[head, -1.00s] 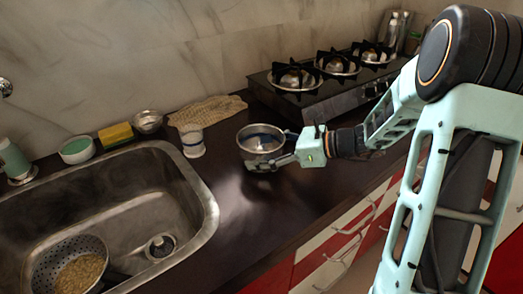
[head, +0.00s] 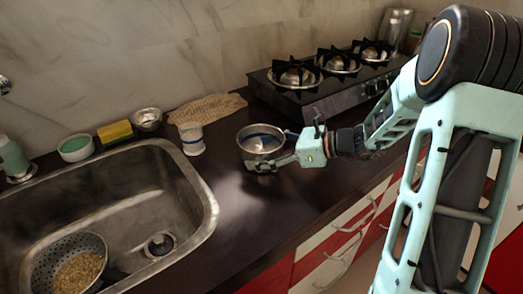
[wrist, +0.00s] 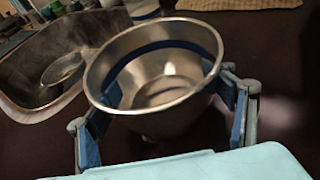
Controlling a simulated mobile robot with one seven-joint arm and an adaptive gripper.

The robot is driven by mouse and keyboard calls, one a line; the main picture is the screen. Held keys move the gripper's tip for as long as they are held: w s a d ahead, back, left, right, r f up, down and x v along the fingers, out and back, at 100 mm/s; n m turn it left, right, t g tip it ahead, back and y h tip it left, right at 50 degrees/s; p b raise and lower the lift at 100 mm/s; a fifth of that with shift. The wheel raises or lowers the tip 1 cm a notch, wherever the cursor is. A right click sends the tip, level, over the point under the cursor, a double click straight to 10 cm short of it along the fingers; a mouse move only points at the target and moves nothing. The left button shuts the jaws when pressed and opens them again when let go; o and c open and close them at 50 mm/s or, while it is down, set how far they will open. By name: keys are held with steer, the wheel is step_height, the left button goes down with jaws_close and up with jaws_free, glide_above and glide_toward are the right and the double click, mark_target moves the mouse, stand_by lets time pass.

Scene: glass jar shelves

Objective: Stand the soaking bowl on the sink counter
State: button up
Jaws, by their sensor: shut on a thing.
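The soaking bowl, a shiny metal bowl (head: 260,146) with a blue band inside, is over the dark sink counter (head: 245,205), right of the sink. In the wrist view the bowl (wrist: 165,82) sits between the two blue-padded fingers of my gripper (wrist: 160,108), one at each side. My gripper (head: 272,161) is shut on it. The bowl looks upright or only slightly tilted, its mouth up. Its base is low, but I cannot tell whether it touches the counter. Its inside looks empty.
The sink (head: 120,190) holds a colander (head: 72,262) with grains. A white cup (head: 192,140), a cloth (head: 208,109), a small metal bowl (head: 147,119), a sponge (head: 115,133) and a green-filled dish (head: 76,149) stand along the back. A gas stove (head: 320,85) is at right. The counter's front is clear.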

mark_target(280, 150)
steer(key=shift+f, duration=0.15)
steer(key=o, duration=2.2)
steer(key=shift+c, duration=0.2)
steer(key=c, duration=0.3)
steer(key=shift+p+v, duration=2)
steer(key=shift+v, duration=2.2)
